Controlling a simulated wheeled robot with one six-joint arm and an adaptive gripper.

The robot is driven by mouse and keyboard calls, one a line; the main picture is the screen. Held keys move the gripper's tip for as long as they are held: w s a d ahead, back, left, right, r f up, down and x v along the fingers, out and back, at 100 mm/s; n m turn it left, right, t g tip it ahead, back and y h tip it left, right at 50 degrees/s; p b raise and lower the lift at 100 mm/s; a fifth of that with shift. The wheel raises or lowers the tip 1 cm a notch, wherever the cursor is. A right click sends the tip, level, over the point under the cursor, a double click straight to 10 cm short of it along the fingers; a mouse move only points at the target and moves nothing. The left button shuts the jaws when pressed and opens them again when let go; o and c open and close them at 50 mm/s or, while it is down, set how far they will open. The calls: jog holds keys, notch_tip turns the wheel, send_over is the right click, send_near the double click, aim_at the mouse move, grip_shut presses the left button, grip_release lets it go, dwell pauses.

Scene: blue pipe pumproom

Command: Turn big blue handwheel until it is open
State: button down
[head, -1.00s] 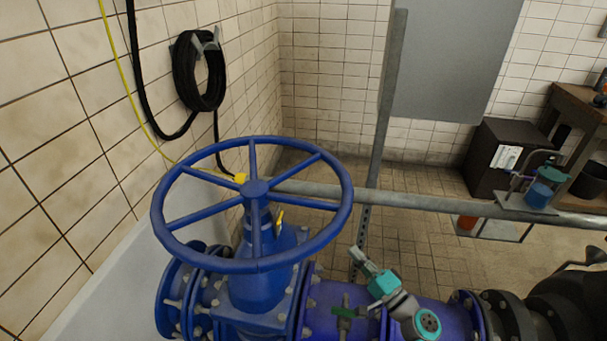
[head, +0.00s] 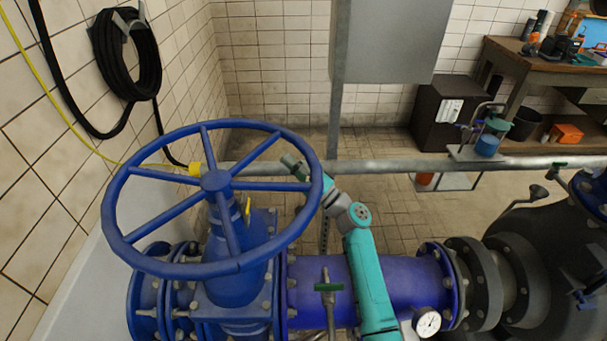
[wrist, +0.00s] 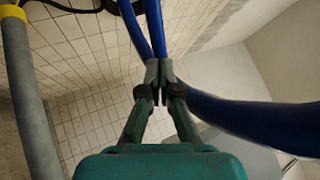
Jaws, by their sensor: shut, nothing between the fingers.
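The big blue handwheel (head: 232,267) has a round rim and several spokes, and sits on top of a blue valve (head: 238,285) at the left of the head view. My gripper (head: 287,160) is at the wheel's right side, showing in the gap between two spokes just inside the rim. In the wrist view my gripper (wrist: 160,72) is shut, with nothing seen between its fingers. A blue spoke and the thick blue rim (wrist: 240,115) show close around the fingertips. I cannot tell whether the fingers touch the wheel.
A grey horizontal pipe (head: 400,168) runs behind the wheel, and a grey post (head: 337,90) rises behind it. A blue pipe (head: 410,278) with a gauge (head: 427,322) lies at the lower right. A tiled wall with a black hose (head: 127,60) is close on the left.

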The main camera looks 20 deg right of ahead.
jog(key=shift+x, duration=2.05)
jog(key=shift+w+a, duration=0.35)
jog(key=shift+w, duration=0.4)
jog(key=shift+w+a, duration=0.35)
jog(key=shift+w, duration=0.45)
jog(key=shift+s+d, duration=0.1)
